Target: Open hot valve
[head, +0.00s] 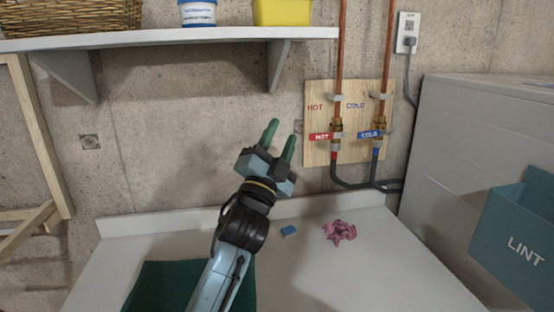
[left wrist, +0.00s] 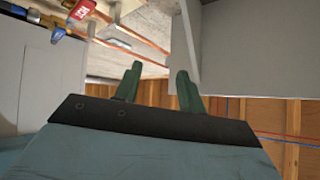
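The hot valve's red lever, marked HOT (head: 321,137), sticks out to the left, crosswise to its upright copper pipe (head: 341,50). It is on a wooden panel (head: 316,158) on the wall. In the left wrist view, the red HOT lever (left wrist: 83,11) shows at the upper left. My left gripper (head: 281,134) is open and empty, left of the hot lever and apart from it. Its two green fingers (left wrist: 159,72) also show spread in the left wrist view. My right gripper is not in view.
The blue COLD lever (head: 369,134) is just right of the hot one. A shelf (head: 170,38) runs above. A white counter (head: 330,265) below holds a pink crumpled cloth (head: 340,231) and a small blue block (head: 289,230). A teal LINT bin (head: 520,225) is at right.

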